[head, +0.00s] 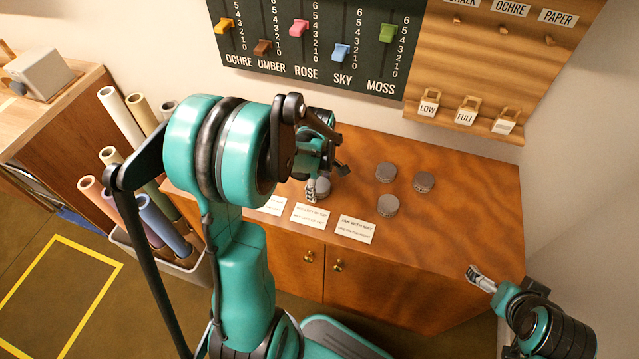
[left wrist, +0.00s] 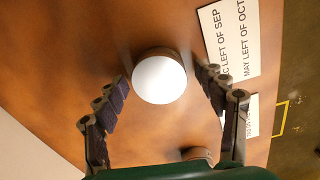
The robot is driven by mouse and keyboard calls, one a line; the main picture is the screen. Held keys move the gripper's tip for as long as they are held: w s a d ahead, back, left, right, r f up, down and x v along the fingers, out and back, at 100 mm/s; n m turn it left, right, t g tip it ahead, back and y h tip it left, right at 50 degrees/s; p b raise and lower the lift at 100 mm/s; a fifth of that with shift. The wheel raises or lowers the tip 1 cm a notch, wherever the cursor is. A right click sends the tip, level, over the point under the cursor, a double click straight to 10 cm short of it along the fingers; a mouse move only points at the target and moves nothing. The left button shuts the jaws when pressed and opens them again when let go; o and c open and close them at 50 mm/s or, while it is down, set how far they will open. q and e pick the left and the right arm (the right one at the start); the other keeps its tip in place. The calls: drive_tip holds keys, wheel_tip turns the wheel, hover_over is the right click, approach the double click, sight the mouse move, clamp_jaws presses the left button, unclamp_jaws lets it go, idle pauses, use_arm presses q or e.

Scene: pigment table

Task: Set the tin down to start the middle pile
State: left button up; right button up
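Small round grey tins are on the brown cabinet top (head: 470,190). One tin (head: 322,187) is at my left gripper (head: 327,180). In the left wrist view this tin (left wrist: 160,78) shows a pale round top between the two spread fingers, with a gap visible on each side. The left gripper is open, and I cannot tell how high the tin is. Three other tins stand apart to the right: one at the back (head: 385,172), one at the right (head: 424,182) and one in front (head: 388,205). My right gripper (head: 478,275) is off the cabinet's front right; its opening is unclear.
Printed cards (head: 309,216) lie along the cabinet's front edge, one (head: 356,229) at the right end. A slider board (head: 310,45) and a wooden peg board (head: 490,65) hang behind. Rolled tubes (head: 122,118) stand at the left. The cabinet top's right part is clear.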

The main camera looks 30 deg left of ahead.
sight(319, 186)
use_arm(q)
drive_tip(key=shift+r, duration=0.1)
drive_tip(key=shift+r+p, duration=0.3)
drive_tip(key=shift+r, duration=0.05)
wheel_tip(319, 186, up, 11)
drive_tip(key=p, duration=0.4)
drive_tip(key=s+d+r+m+t, duration=0.3)
drive_tip(key=s+d+m, duration=0.2)
drive_tip(key=m, duration=0.4)
drive_tip(key=s+d+r+m+t, duration=0.3)
drive_tip(key=s+d+m, duration=0.1)
drive_tip(key=d+m, duration=0.4)
drive_tip(key=shift+s+r+m+t, duration=0.35)
drive_tip(key=shift+r+m+t, duration=0.05)
drive_tip(key=shift+m, duration=0.7)
drive_tip(key=shift+f, duration=0.15)
